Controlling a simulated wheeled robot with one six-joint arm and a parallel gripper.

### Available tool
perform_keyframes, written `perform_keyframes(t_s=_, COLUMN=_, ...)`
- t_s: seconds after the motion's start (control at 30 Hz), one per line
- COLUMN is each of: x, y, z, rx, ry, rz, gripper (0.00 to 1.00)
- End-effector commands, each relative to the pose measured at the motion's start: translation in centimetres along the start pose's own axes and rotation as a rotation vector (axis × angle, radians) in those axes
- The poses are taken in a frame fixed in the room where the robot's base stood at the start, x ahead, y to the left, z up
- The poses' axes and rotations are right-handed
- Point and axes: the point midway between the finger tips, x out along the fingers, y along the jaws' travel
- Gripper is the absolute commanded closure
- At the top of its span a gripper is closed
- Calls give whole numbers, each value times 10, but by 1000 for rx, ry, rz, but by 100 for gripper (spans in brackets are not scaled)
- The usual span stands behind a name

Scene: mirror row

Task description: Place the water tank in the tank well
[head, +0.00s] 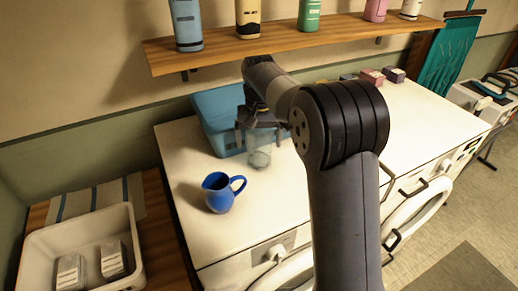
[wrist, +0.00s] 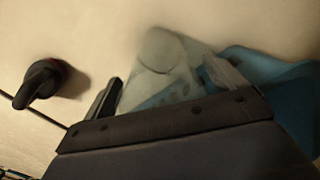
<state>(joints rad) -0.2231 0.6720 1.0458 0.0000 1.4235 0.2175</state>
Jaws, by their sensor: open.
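A clear, see-through vessel (head: 259,158), which looks like the water tank, stands on the white machine top in front of a blue tub. My gripper (head: 258,122) is at its upper part, pointing down. In the wrist view the clear vessel (wrist: 160,60) shows between the two spread fingers of my gripper (wrist: 162,72). The fingers are open; I cannot tell whether either touches it. I cannot make out the tank well in either view.
The blue tub (head: 217,104) is close behind the vessel. A blue jug (head: 221,191) stands to the left front. A wooden shelf (head: 335,33) with bottles hangs above. A pale tray (head: 40,247) is at lower left. A wheeled-looking unit (head: 487,97) stands far right.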

Motion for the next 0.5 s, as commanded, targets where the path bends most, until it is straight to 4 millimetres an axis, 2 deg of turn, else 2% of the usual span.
perform_keyframes(t_s=0.07, x=0, y=0, z=0, rx=0, ry=0, rz=0, gripper=12)
perform_keyframes(t_s=0.5, x=0, y=0, z=0, rx=0, ry=0, rz=0, gripper=48)
